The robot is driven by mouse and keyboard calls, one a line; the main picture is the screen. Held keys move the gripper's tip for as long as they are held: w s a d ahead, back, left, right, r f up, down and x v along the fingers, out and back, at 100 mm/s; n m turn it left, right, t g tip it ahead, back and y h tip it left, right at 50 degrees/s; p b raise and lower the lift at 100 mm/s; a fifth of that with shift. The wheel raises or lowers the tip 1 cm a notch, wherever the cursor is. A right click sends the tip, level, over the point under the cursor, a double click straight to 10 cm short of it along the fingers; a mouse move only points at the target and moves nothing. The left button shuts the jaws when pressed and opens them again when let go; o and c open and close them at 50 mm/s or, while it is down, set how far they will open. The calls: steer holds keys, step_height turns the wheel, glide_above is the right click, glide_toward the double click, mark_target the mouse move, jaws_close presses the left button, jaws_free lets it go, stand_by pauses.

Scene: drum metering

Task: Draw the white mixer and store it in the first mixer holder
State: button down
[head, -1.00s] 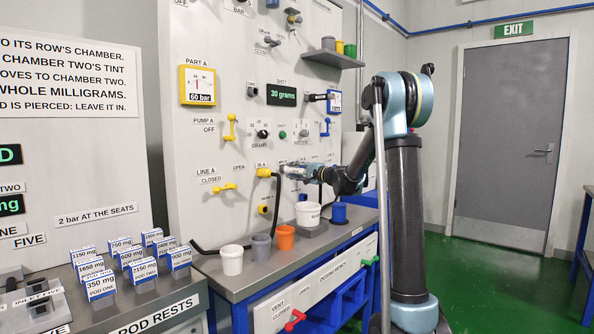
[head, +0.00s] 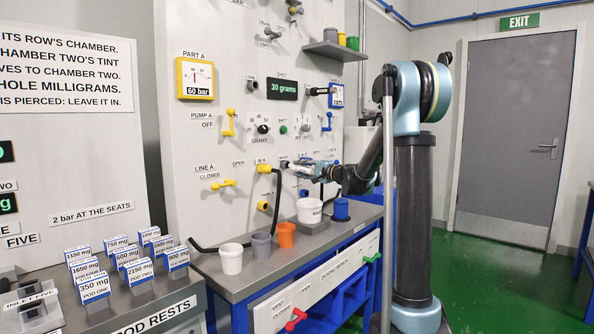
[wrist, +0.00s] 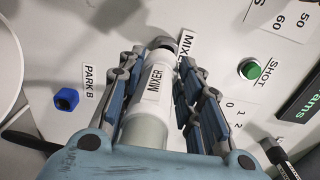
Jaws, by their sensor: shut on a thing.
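The white mixer (wrist: 152,98) is a pale tube with a MIXER label, lying lengthwise between my fingers in the wrist view. My gripper (wrist: 180,72) is shut on it. In the head view my gripper (head: 308,169) is at the panel, right of a dark fitting (head: 284,164). The mixer's front end points at the panel next to a dark round fitting (wrist: 163,43). I cannot tell whether they touch. I cannot make out a first mixer holder in either view.
A blue PARK B fitting (wrist: 66,99) and a green SHOT button (wrist: 250,69) flank my gripper. A black hose (head: 277,205) hangs left of it. A white bucket (head: 309,210) and several cups stand on the bench below.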

mark_target(311, 171)
steer(key=shift+v, duration=0.75)
steer(key=shift+s+d, duration=0.4)
steer(key=shift+s, duration=0.05)
steer(key=shift+v, duration=1.4)
steer(key=shift+f, duration=0.15)
steer(key=shift+f, duration=0.1)
stand_by(0.3)
